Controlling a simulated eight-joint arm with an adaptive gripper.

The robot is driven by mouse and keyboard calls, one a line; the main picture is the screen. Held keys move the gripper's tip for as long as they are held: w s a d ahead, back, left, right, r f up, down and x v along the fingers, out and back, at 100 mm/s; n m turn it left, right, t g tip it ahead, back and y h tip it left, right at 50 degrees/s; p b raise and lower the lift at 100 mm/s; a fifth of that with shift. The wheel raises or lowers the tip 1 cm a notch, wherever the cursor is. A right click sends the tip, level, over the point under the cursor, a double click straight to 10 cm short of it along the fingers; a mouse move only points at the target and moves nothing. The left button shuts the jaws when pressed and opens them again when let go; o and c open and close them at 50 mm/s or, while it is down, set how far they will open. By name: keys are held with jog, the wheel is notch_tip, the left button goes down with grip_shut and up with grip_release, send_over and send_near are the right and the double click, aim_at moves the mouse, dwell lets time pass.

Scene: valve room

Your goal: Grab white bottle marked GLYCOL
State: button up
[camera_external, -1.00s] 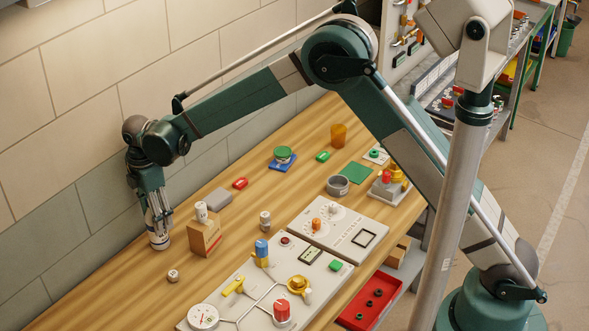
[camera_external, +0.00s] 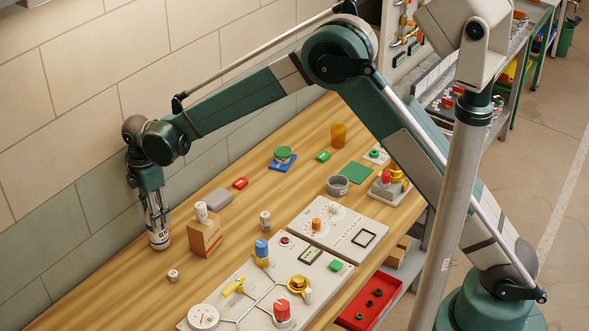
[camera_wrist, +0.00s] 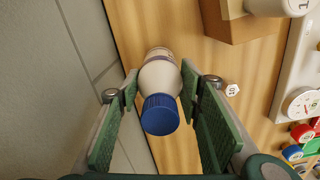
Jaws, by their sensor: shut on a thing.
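A white bottle with a blue cap (camera_wrist: 160,114) stands on the wooden bench near the wall. In the wrist view its pale body (camera_wrist: 160,77) lies between my two green finger pads, cap toward the camera. In the external view the bottle (camera_external: 158,240) shows below my fingers with dark marking on its side; I cannot read the lettering. My gripper (camera_external: 155,219) points down and is shut on the bottle; it also shows in the wrist view (camera_wrist: 159,100). The bottle appears to be still resting on the bench.
A wooden block (camera_external: 204,237) with a white cylinder (camera_external: 201,211) on top stands just right of the bottle. A small white piece (camera_external: 173,275) lies in front. The wall (camera_external: 70,235) is close on the left. Valve panels (camera_external: 265,290) fill the bench's front right.

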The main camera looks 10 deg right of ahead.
jog(key=shift+r+b, duration=0.3)
jog(key=shift+r, duration=4.7)
jog(key=shift+s+a, duration=0.1)
